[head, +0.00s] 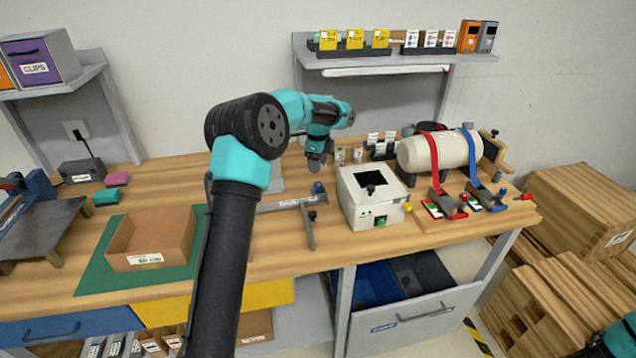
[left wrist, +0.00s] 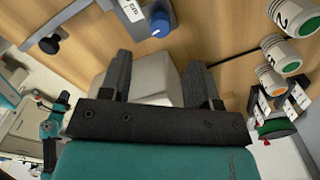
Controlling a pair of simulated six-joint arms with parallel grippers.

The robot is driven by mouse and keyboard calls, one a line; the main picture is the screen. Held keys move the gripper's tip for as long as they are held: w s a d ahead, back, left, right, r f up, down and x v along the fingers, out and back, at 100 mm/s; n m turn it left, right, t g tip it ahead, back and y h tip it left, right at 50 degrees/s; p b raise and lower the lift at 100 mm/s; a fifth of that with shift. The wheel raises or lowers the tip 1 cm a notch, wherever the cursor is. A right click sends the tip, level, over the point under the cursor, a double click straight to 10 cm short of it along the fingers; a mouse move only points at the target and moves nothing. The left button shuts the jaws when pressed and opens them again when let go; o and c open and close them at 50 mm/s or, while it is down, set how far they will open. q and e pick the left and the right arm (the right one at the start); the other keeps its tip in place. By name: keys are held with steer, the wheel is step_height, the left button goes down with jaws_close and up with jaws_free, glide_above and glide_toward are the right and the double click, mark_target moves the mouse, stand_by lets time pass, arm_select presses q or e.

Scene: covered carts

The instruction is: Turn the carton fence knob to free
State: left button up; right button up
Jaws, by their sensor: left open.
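The carton fence (head: 308,228) is a grey metal bar on the bench, right of the open carton (head: 150,238). A blue knob (head: 318,187) stands at the end of its grey rail (head: 285,204), and a small black knob (head: 312,216) sits on the bar. In the left wrist view the blue knob (left wrist: 160,24) shows top centre with a white mark, and the black knob (left wrist: 50,43) at upper left. My left gripper (head: 318,163) is open above the bench, behind the blue knob and apart from it. A pale grey block (left wrist: 152,78) shows between its fingers, contact unclear.
A white box device (head: 372,200) stands right of the fence. Small canisters (head: 348,155) stand behind it, and a white cylinder (head: 440,152) in straps is further right. The carton rests on a green mat (head: 100,275). My left arm hides part of the bench.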

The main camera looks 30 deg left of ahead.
mark_target(318, 183)
arm_select(q)
step_height(318, 183, down, 8)
steer(key=shift+f, duration=0.1)
steer(key=shift+c, duration=0.2)
steer(key=c, duration=0.9)
